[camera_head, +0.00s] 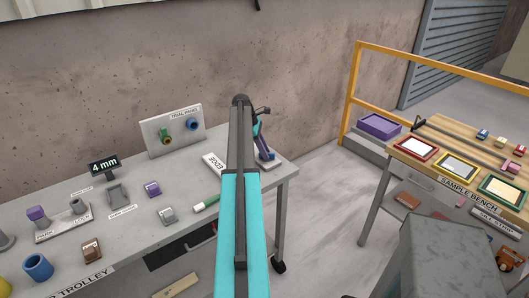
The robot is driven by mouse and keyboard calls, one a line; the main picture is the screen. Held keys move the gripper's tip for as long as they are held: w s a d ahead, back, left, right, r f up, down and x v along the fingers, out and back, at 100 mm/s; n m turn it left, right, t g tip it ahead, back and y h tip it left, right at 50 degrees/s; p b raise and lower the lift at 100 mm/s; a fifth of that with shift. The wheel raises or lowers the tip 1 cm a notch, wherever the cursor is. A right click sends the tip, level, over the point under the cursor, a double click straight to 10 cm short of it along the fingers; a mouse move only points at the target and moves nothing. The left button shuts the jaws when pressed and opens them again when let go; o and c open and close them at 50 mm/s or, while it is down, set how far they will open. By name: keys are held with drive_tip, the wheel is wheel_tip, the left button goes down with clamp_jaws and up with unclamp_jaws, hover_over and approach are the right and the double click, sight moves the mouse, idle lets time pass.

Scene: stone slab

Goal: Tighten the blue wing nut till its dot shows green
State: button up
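A blue wing nut (192,124) sits on the right part of the upright grey trial panel (175,142). A green fitting (163,137) is to its left on the same panel. The blue nut's dot is too small to make out, so I cannot tell its colour. My arm rises through the middle of the picture, to the right of the panel. Its far end is mostly hidden behind my own links. Only a small dark and teal part (262,112) shows beside it, apart from the nut in the picture. I cannot make out the fingers.
The panel stands at the back of a grey trolley (130,222) with several small blocks, a "4 mm" display (104,166), a blue cup (38,267) and a green-and-white marker (206,203). A sample bench (458,165) with framed trays and a yellow rail (353,85) are at right.

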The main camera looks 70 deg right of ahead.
idle(0.4)
drive_tip(key=shift+b+v, duration=1.7)
drive_tip(key=shift+v, duration=5.2)
drive_tip(key=shift+w+r, duration=0.1)
